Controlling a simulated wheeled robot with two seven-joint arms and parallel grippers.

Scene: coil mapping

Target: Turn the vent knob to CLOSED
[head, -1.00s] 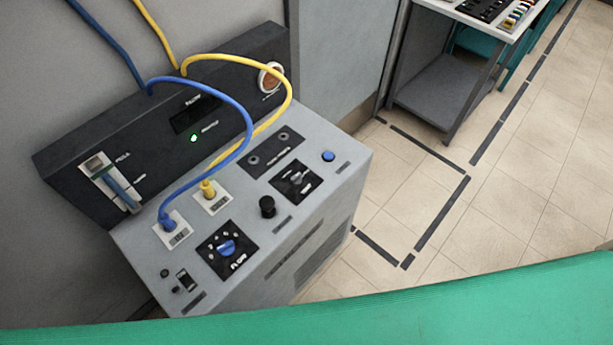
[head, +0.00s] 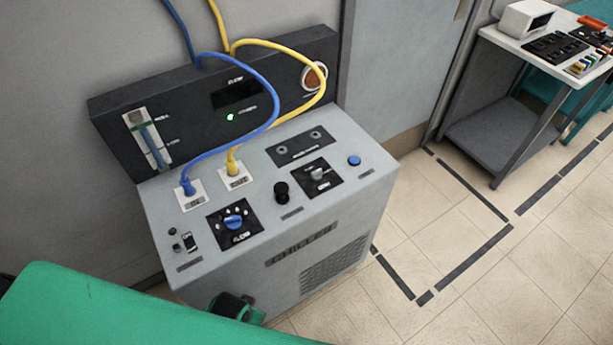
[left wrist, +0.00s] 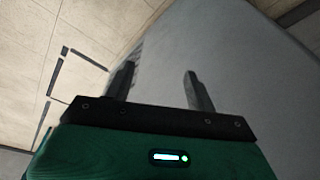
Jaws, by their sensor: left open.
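The grey chiller (head: 215,267) has several controls on its sloped top. A grey knob (head: 317,174) sits on a black plate at the right, its small lettering unreadable. I cannot tell whether it is the vent knob or where it points. A blue knob (head: 234,222) marked FLOW is on another black plate to the left, and a plain black knob (head: 282,191) stands between them. In the left wrist view my left gripper (left wrist: 160,68) is open and empty, its two fingers apart before the grey side of a cabinet. My right gripper is not in view.
A blue hose (head: 277,100) and a yellow hose (head: 322,88) arch over the panel into two sockets. A blue button (head: 354,160) is at the right. A bench (head: 485,140) stands at back right; tiled floor (head: 455,215) lies between, with dark tape lines.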

